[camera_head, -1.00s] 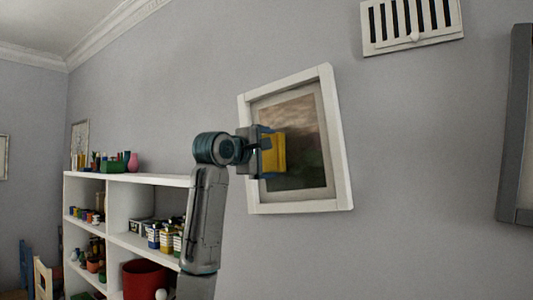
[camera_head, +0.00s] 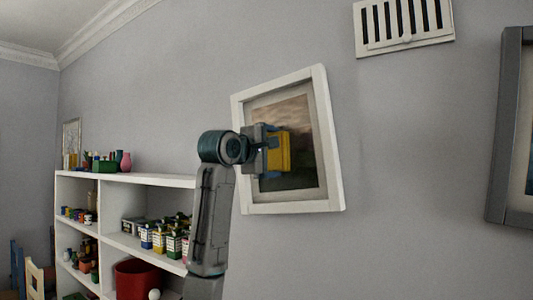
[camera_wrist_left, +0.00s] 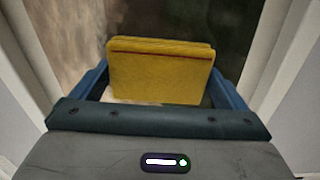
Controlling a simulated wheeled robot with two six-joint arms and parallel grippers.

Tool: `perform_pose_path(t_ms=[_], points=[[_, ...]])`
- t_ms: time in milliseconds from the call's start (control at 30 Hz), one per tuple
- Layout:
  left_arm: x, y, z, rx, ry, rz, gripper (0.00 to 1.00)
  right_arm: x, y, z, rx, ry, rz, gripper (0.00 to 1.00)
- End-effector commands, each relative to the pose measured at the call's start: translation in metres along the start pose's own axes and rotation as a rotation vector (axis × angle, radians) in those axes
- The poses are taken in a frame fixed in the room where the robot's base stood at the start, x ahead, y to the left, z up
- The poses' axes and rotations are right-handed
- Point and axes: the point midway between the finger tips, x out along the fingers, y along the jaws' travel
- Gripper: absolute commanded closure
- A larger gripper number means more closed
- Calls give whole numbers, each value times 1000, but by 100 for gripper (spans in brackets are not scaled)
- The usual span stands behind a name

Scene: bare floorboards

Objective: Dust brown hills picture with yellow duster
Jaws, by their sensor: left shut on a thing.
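The brown hills picture (camera_head: 299,112) hangs on the grey wall in a white frame, slightly tilted in the head view. My left gripper (camera_head: 270,152) is in front of its middle and shut on the yellow duster (camera_head: 284,152). In the left wrist view the yellow duster (camera_wrist_left: 161,72) sits between the two blue fingers of my left gripper (camera_wrist_left: 160,90), with the blurred brown picture (camera_wrist_left: 62,38) behind it. I cannot tell whether the duster touches the picture surface. The gripper and duster hide the picture's middle and left part. My right gripper is not in view.
A white shelf unit (camera_head: 140,180) with pots, boxes and a red bin (camera_head: 135,279) stands at left below the picture. A white vent (camera_head: 405,25) is on the wall above right. A grey-framed picture (camera_head: 508,125) hangs at the right edge. The wall between is bare.

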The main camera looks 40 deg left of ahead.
Motion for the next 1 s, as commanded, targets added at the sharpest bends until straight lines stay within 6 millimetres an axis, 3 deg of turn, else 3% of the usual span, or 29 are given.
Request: perform_pose_path(t_ms=[1000], points=[[4, 6, 61, 0, -2, 0, 24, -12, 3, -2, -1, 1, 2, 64]])
